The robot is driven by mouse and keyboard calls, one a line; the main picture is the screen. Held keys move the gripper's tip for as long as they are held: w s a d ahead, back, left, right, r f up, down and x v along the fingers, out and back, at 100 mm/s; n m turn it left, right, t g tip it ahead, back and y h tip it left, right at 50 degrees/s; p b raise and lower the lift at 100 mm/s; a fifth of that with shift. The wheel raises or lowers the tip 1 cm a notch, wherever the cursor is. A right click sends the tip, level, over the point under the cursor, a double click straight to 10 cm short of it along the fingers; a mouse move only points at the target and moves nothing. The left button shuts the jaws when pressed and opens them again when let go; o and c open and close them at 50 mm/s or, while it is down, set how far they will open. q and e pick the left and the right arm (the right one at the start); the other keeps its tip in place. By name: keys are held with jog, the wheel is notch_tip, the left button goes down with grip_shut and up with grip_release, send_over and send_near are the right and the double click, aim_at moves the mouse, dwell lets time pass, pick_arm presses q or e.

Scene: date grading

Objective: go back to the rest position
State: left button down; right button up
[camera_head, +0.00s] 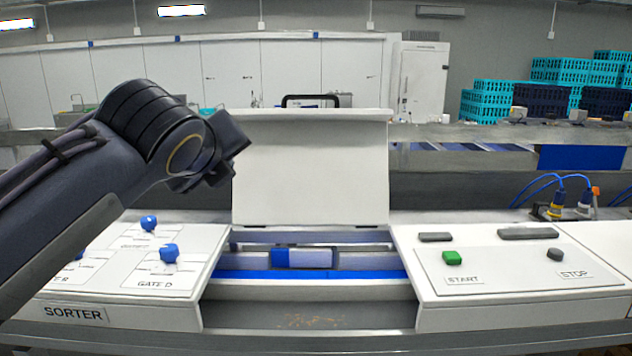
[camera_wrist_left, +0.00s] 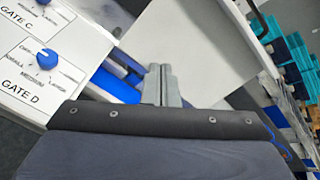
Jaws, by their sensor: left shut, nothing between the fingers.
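My left arm comes in from the left in the head view, and its gripper (camera_head: 240,142) hangs in front of the raised white lid (camera_head: 310,180), above the sorter panel. In the left wrist view the fingers of the left gripper (camera_wrist_left: 160,84) are together with nothing between them. My right gripper is in neither view.
The sorter panel (camera_head: 213,240) with blue knobs stands at lower left. The right panel (camera_head: 434,290) has a green START button (camera_head: 452,258) and a dark STOP button (camera_head: 555,254). Between them is an open bay with a blue-and-white block (camera_head: 302,257). Crates (camera_head: 490,100) stand behind.

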pick_arm(q)
jog(key=s+a+f+n+g, duration=0.25)
jog(key=s+f+n, duration=0.2)
jog(key=f, duration=0.25)
jog(key=s+a+f+n+g+h+b, duration=0.1)
jog(key=s+a+f+n, duration=0.3)
jog(key=f+n, duration=0.3)
jog(key=s+a+f+n+g, duration=0.25)
jog(key=s+f+n, duration=0.2)
jog(key=f, duration=0.35)
jog(key=s+d+f+n+g+h, duration=0.1)
jog(key=s+d+f+n+h, duration=0.1)
jog(key=s+f+n, duration=1.2)
jog(key=shift+s+d+f+g+h+b, duration=0.25)
jog(key=shift+f+h+b, duration=0.2)
jog(key=shift+f, duration=0.5)
